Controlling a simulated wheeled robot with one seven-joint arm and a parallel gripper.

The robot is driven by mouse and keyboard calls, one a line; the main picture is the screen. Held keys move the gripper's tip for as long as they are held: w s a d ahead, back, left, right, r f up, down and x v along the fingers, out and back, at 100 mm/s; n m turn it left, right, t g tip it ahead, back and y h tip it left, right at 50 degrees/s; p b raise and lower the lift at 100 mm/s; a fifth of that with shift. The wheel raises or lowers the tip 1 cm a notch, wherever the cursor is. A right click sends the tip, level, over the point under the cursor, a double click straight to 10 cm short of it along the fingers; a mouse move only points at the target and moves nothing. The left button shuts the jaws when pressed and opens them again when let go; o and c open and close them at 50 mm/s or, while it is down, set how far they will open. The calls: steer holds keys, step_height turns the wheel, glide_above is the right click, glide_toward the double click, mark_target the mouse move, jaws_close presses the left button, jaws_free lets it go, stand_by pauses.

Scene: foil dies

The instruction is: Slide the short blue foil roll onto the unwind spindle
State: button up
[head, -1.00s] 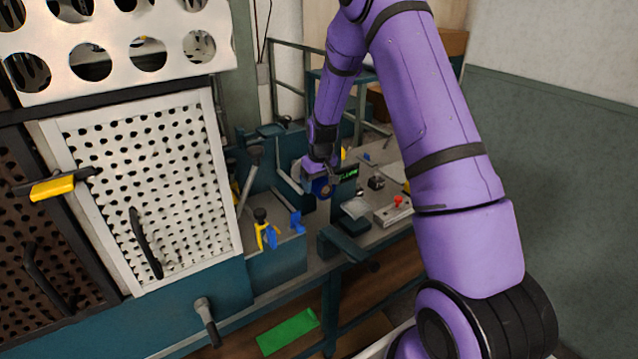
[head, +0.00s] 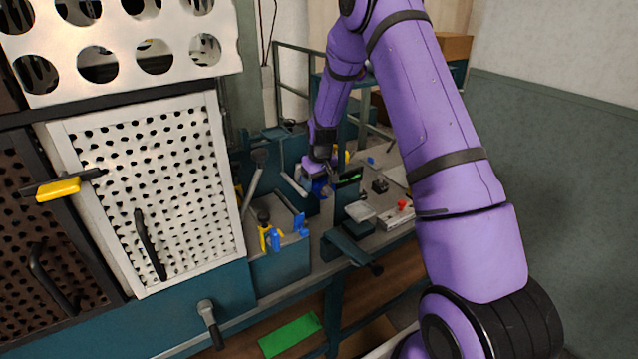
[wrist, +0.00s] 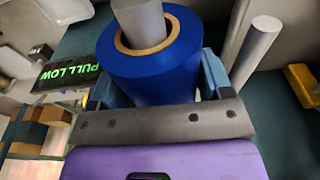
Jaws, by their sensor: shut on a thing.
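The short blue foil roll (wrist: 150,75) is held between the two fingers of my gripper (wrist: 160,86), which is shut on it. Its open tan core faces up the wrist view. A grey rod, seemingly the unwind spindle (wrist: 136,16), overlaps the core opening and appears to enter it; how deep I cannot tell. In the head view my gripper (head: 318,178) is at the bench with the blue roll (head: 322,188) just below it, small and partly hidden.
A second grey rod (wrist: 258,45) stands right of the roll. A display reading "PULL LOW" (wrist: 68,72) is on the left, close to the roll. A yellow block (wrist: 301,84) lies at right. In the head view, yellow and blue clamps (head: 270,237) stand nearer, beside a perforated door (head: 150,190).

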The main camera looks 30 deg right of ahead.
steer(key=shift+w, duration=0.15)
steer(key=o, duration=1.1)
steer(key=shift+o, duration=0.2)
steer(key=shift+r, duration=0.1)
steer(key=r, duration=0.3)
steer(key=s+r, duration=0.1)
steer(key=r, duration=0.6)
steer(key=shift+s+r, duration=0.15)
steer(key=shift+r, duration=0.15)
